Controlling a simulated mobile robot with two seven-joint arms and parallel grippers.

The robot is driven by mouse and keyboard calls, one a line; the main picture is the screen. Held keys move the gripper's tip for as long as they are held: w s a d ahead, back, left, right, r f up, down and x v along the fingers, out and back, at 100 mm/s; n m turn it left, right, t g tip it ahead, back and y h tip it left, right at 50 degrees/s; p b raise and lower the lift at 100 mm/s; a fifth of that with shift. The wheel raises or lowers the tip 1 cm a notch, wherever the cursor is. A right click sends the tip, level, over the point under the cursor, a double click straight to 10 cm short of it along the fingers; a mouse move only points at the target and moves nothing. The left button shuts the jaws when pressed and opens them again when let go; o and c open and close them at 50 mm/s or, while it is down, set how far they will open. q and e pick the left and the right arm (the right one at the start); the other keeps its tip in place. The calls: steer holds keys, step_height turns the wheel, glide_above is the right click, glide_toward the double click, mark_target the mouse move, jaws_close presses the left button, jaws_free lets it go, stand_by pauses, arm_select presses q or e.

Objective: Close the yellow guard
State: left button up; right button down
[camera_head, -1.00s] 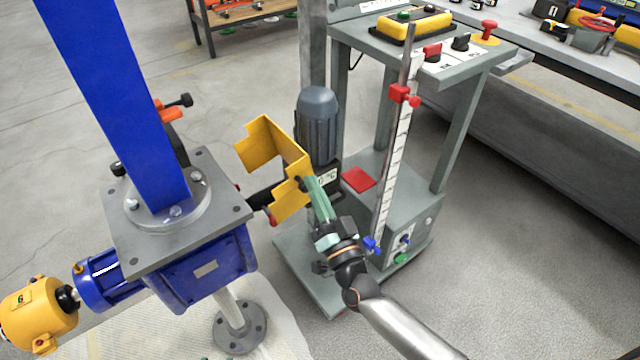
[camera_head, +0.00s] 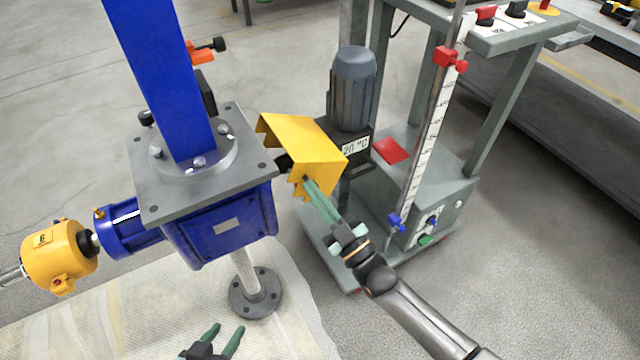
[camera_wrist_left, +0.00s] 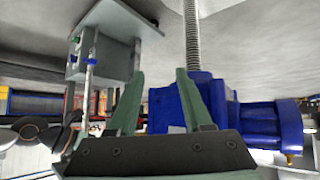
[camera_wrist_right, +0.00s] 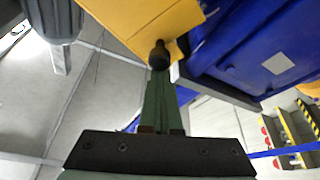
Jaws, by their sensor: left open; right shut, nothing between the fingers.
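The yellow guard (camera_head: 308,146) is a bent sheet cover between the blue jack housing (camera_head: 225,222) and the grey motor (camera_head: 352,90). Its top panel now lies over the coupling area, which it mostly hides. My right gripper (camera_head: 308,184) is shut and empty, its fingertips at the guard's lower front edge. In the right wrist view the guard (camera_wrist_right: 150,25) fills the top, and a dark round knob (camera_wrist_right: 159,55) sits right at my fingertips; touching is hard to tell. My left gripper (camera_head: 226,338) is open and empty at the bottom of the head view, below the jack.
A grey trolley (camera_head: 470,190) with a scale post and red clamp (camera_head: 450,58) stands right of the motor. A blue column (camera_head: 160,80) rises from the jack. A yellow unit (camera_head: 58,255) is at far left. Floor at lower right is clear.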

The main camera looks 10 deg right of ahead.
arm_select(q)
steer(key=w+r+m+t+b, duration=0.1)
steer(key=w+r+t, duration=0.3)
steer(key=r, duration=0.5)
steer(key=shift+w+a+r+t+h+b, duration=0.2)
steer(key=shift+w+t+h+b, duration=0.2)
steer(key=shift+w, duration=0.85)
arm_select(e)
steer(key=shift+d+f+n+g+y, duration=0.1)
steer(key=shift+f+n+g+y, duration=0.45)
steer(key=shift+f+n, duration=0.9)
steer(key=shift+f+n+g+y, duration=0.35)
steer(key=shift+f+n+g, duration=0.55)
steer(key=shift+n, duration=0.95)
steer(key=shift+f, duration=0.15)
